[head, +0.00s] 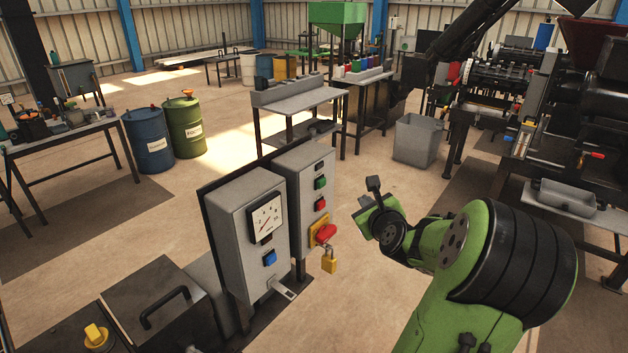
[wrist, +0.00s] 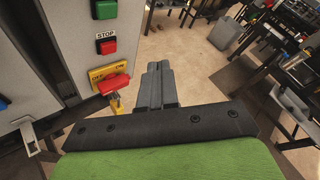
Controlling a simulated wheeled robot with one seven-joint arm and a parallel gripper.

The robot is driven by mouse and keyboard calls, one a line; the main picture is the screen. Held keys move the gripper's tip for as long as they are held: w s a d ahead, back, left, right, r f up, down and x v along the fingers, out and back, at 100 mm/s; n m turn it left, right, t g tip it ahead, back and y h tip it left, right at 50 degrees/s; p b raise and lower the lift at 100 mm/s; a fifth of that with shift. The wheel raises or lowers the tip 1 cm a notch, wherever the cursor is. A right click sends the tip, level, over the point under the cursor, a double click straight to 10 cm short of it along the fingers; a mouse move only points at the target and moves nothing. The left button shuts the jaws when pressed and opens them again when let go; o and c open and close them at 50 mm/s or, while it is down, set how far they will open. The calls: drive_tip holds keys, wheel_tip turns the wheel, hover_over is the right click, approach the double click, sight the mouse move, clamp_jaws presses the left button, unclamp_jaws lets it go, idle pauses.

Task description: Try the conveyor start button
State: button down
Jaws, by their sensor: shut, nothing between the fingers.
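A grey control box (head: 310,170) stands upright in the head view. It carries a green button (head: 320,183) above a red button (head: 320,204). Below them is a red rotary switch (head: 326,233) on a yellow plate, with a yellow padlock (head: 329,261) hanging from it. In the wrist view the green button (wrist: 104,9) is cut by the top edge, and the red button (wrist: 106,46) sits under a STOP label. My gripper (wrist: 158,70) is shut and empty, to the right of the box and apart from it. In the head view my gripper (head: 372,186) is partly hidden by its own wrist.
A second grey box with a dial gauge (head: 266,218) and a blue button (head: 270,258) stands left of the control box. A grey bin (head: 416,140) and a grey bench (head: 297,100) stand behind. The floor right of the control box is clear.

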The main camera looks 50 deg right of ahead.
sight(323, 184)
drive_tip(key=w, duration=0.8)
drive_tip(key=shift+w+a, duration=0.35)
idle(1.8)
drive_tip(key=shift+w, duration=0.45)
drive_tip(key=shift+w+a, duration=0.1)
drive_tip(key=shift+w, duration=0.35)
idle(0.5)
drive_tip(key=shift+s, duration=0.9)
